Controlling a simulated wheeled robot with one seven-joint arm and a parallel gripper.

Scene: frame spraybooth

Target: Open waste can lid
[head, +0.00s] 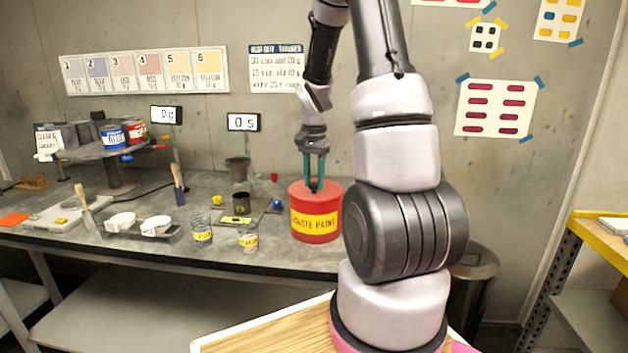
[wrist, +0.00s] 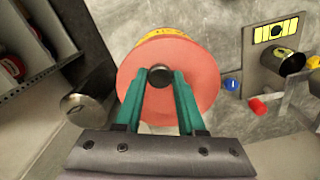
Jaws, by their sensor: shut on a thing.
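The red waste paint can (head: 316,222), with a yellow label, stands on the grey bench, right of its middle. Its round red lid (wrist: 205,68) fills the middle of the wrist view and looks seated on the can. A small dark knob (wrist: 159,76) stands up from the lid. My gripper (head: 314,188) points down over the can, its green fingers on either side of the knob. In the wrist view my gripper (wrist: 159,82) is shut on the knob. The far side of the can is hidden.
Two glass cups (head: 202,230) (head: 248,237) and a dark small pot (head: 241,203) stand left of the can. A metal bin (head: 472,283) stands on the floor at right. A yellow-edged shelf (head: 600,238) is at far right. The wall is close behind the bench.

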